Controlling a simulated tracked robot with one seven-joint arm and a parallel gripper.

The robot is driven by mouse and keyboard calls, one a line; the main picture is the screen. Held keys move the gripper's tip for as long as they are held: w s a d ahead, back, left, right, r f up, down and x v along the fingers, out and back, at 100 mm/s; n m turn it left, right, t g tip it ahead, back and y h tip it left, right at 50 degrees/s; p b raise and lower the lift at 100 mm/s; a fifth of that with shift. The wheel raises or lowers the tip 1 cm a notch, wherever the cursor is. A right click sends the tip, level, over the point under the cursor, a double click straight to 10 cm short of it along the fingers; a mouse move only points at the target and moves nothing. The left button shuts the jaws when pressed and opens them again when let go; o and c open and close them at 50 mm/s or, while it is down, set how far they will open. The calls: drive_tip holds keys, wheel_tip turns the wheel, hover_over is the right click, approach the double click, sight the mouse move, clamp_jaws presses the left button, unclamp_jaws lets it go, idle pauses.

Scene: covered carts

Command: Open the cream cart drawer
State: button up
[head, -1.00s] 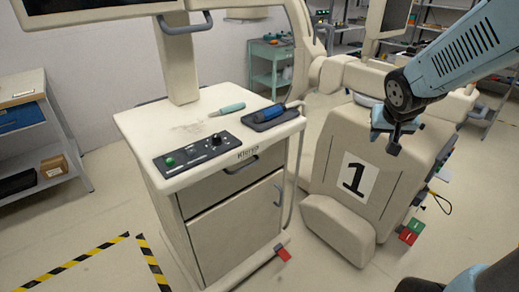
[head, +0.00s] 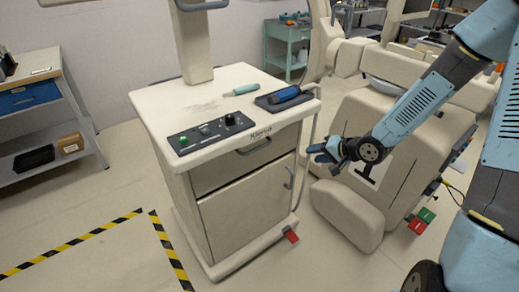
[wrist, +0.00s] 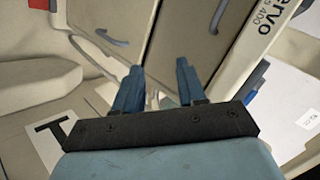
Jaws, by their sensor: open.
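The cream cart (head: 235,160) stands in the middle of the head view. Its shut drawer (head: 225,168) is under the worktop, with a dark curved handle (head: 254,147) near the drawer's top edge. A door with its own handle (head: 288,178) is below. My gripper (head: 318,151) is open and empty, to the right of the cart and apart from the drawer handle. In the wrist view my two blue fingers (wrist: 158,85) are spread, with the cart front beyond them. A handle (wrist: 218,16) shows past the right finger, and another (wrist: 112,38) at upper left.
A control panel (head: 211,132), a teal tool (head: 242,90) and a dark tray (head: 287,99) lie on the cart top. A large cream machine (head: 345,213) stands close on the right. Floor at front left is clear, with striped tape (head: 75,242).

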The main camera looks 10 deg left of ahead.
sight(259, 147)
drive_tip(key=a+m+y, duration=0.1)
drive_tip(key=a+y, duration=0.1)
drive_tip(key=a, duration=0.4)
drive_tip(key=a+f+m+y, duration=0.1)
drive_tip(key=a+y, duration=0.1)
drive_tip(key=a, duration=0.5)
drive_tip(key=w+a+f+m+g+y, duration=0.1)
drive_tip(key=a+y, duration=0.1)
drive_tip(key=a, duration=0.5)
drive_tip(key=shift+a+f+y, duration=0.1)
drive_tip(key=shift+a+y, duration=0.05)
drive_tip(key=shift+y, duration=0.15)
drive_tip(key=shift+c, duration=0.4)
drive_tip(key=shift+s, duration=0.1)
clamp_jaws()
